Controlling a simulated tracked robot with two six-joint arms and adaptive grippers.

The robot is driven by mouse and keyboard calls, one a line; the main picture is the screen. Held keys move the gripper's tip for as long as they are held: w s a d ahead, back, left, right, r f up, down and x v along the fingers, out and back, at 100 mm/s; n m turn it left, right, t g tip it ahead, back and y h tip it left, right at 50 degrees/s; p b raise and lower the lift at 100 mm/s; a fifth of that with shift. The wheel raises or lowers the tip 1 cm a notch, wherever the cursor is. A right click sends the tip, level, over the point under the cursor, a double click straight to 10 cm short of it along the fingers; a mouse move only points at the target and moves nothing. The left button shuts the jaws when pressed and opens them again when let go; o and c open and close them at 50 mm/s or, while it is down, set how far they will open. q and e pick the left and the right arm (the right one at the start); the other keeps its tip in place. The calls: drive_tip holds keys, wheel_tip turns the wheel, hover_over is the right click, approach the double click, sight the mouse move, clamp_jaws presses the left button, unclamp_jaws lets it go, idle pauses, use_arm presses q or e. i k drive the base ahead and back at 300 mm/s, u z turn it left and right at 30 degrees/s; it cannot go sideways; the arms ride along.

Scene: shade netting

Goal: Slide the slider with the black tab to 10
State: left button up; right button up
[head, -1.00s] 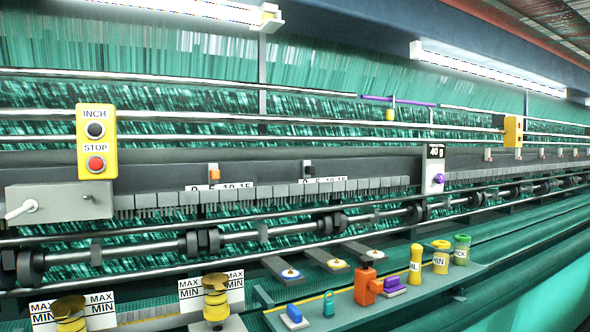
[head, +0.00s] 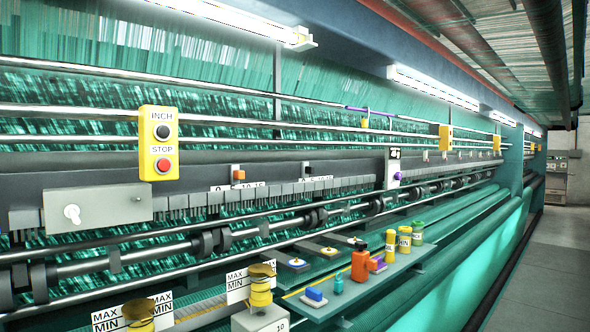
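The slider with the black tab (head: 308,169) sits on the grey machine rail, over a white scale (head: 319,179) marked up to 15. The tab is near the scale's left, low end; its exact reading is too small to tell. Neither of my grippers is in view.
A yellow INCH/STOP box (head: 159,143) and a grey lever box (head: 97,208) are at left. Open floor (head: 530,265) lies at right.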

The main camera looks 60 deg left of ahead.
sight(307, 170)
drive_tip(key=u, duration=0.3)
drive_tip(key=i, duration=0.7)
drive_tip(key=u, duration=0.8)
drive_tip(key=i, duration=0.65)
drive_tip(key=u, duration=0.2)
drive_tip(key=k, duration=0.95)
drive_tip(key=u, duration=0.15)
drive_tip(key=i, duration=0.95)
drive_tip(key=z, duration=0.05)
